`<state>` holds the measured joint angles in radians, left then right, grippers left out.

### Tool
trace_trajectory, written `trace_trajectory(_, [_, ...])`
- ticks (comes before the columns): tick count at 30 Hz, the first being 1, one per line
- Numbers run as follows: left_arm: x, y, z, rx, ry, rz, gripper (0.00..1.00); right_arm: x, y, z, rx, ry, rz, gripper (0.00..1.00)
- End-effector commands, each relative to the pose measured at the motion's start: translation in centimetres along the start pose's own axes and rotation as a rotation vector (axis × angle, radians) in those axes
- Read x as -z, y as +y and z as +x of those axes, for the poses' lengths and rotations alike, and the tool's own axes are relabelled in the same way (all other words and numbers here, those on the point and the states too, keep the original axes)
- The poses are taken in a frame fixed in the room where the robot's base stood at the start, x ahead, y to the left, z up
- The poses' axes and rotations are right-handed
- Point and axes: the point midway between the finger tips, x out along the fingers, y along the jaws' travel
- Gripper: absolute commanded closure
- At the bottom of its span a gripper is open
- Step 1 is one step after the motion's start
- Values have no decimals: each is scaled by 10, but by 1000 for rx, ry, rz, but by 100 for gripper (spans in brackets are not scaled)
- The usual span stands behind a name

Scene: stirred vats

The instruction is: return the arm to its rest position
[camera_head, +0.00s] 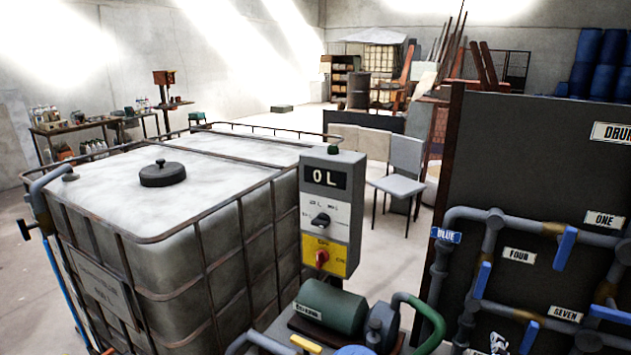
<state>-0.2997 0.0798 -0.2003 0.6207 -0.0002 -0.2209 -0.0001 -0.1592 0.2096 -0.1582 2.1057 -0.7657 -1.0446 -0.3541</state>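A small black and white piece at the bottom edge, in front of the pipe panel, looks like the tip of my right gripper (498,344). It is too small and cut off to show whether its fingers are open or shut, or whether it holds anything. It appears close to the lower pipes and the SEVEN label. My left gripper is not in view.
A large caged tank (150,255) with a black lid fills the left. A control box (331,210) reading 0 L stands beside it, above a green pump (330,307). A dark panel (530,150) carries pipes with blue valve handles (565,248) on the right. Grey chairs (400,180) stand behind.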

Motion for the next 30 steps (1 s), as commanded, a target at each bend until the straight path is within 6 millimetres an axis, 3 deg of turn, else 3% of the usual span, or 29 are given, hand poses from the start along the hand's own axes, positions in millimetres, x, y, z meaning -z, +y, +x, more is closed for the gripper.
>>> trace_trajectory(1, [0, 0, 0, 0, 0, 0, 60, -16, -32, -18, 111, -33, 88, 10])
trace_trajectory(3, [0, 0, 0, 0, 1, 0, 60, -34, -73, -45, 266, -87, 212, 10])
trace_trajectory(6, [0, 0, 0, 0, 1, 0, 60, -50, -118, -86, 452, -159, 345, 10])
trace_trajectory(12, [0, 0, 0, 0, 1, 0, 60, -65, -171, -158, 715, -276, 503, 10])
trace_trajectory(20, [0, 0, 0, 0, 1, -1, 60, -74, -208, -243, 976, -408, 618, 10])
trace_trajectory(21, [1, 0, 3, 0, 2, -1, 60, -75, -220, -232, 968, -408, 612, 10])
trace_trajectory(30, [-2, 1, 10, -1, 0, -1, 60, -87, -294, -199, 979, -429, 593, 10])
